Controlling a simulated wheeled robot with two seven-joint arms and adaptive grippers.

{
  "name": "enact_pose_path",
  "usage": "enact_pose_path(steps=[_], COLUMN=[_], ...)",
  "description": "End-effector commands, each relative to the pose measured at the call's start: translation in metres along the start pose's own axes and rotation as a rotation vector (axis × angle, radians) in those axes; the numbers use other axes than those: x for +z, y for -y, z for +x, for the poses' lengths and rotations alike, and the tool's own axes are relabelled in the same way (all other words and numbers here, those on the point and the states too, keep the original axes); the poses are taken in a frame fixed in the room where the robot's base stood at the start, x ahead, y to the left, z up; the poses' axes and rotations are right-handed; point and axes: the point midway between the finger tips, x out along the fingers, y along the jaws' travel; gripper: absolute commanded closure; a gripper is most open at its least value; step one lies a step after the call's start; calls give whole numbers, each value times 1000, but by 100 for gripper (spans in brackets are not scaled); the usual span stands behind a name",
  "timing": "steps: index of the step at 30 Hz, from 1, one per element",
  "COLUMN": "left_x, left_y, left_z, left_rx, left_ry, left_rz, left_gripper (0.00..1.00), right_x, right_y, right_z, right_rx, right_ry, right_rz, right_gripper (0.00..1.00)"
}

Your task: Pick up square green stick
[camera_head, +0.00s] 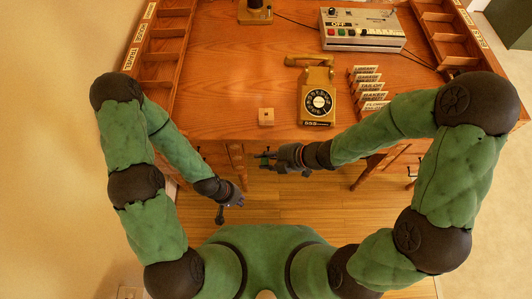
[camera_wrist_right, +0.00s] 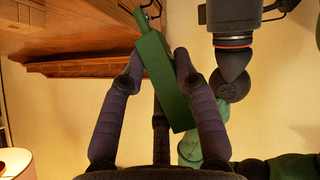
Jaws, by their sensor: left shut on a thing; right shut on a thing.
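The square green stick (camera_wrist_right: 162,80) is between the two fingers of my right gripper (camera_wrist_right: 155,75) in the right wrist view. It is tilted, with its far end up and to the left. In the head view my right gripper (camera_head: 268,158) is in front of the desk's front edge, and only a small green part of the stick shows there. My left gripper (camera_head: 226,208) is lower and to the left, over the floor. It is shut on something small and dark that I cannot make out.
The wooden desk (camera_head: 225,70) holds a rotary telephone (camera_head: 317,100), a small wooden block (camera_head: 266,117), upright name cards (camera_head: 368,90) and a button console (camera_head: 362,32). Wooden shelf compartments (camera_head: 165,50) line its left side. Open floor (camera_head: 290,205) lies below the grippers.

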Motion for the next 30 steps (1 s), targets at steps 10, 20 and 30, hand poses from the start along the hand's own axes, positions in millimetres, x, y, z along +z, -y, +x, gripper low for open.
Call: enact_pose_path(steps=[10,20,30], left_x=[2,3,5], left_y=[-17,-31,-45], left_z=[-47,-86,-126], left_rx=[0,0,0], left_ry=[0,0,0], left_rz=[0,0,0], left_gripper=[100,100,100], right_x=[-3,-3,-3], right_y=[-2,-1,-1], right_z=[-3,-3,-3], right_rx=[-76,-142,-205], right_ry=[-7,-13,-20], right_rz=[83,153,222], right_gripper=[100,100,100])
